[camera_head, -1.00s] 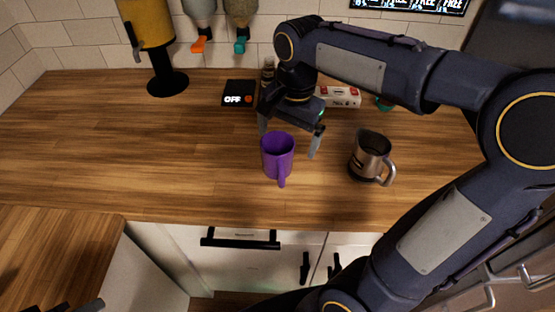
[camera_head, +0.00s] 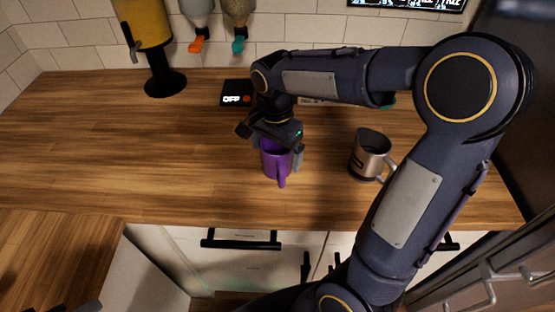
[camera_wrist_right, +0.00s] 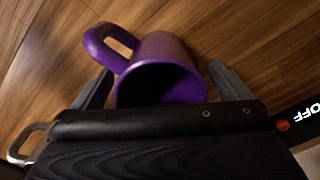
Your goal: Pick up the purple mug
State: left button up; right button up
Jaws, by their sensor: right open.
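The purple mug (camera_head: 277,163) stands upright on the wooden counter, its handle toward the front edge. My right gripper (camera_head: 278,153) is lowered over the mug from above and is open, with one finger on each side of it. In the right wrist view the mug (camera_wrist_right: 168,75) sits between the two spread fingers, its dark opening facing the camera. Its handle is at the upper left, near the left finger. A small gap shows beside the right finger; contact at the left finger cannot be told.
A metal pitcher (camera_head: 370,157) stands to the right of the mug, close to my right arm. A black box reading OFF (camera_head: 236,93) is behind. A yellow dispenser (camera_head: 147,25) stands at the back left. The counter's left side (camera_head: 90,140) is clear.

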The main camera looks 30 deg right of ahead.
jog(key=c, duration=1.3)
jog(key=shift+o, duration=0.2)
jog(key=shift+r, duration=0.15)
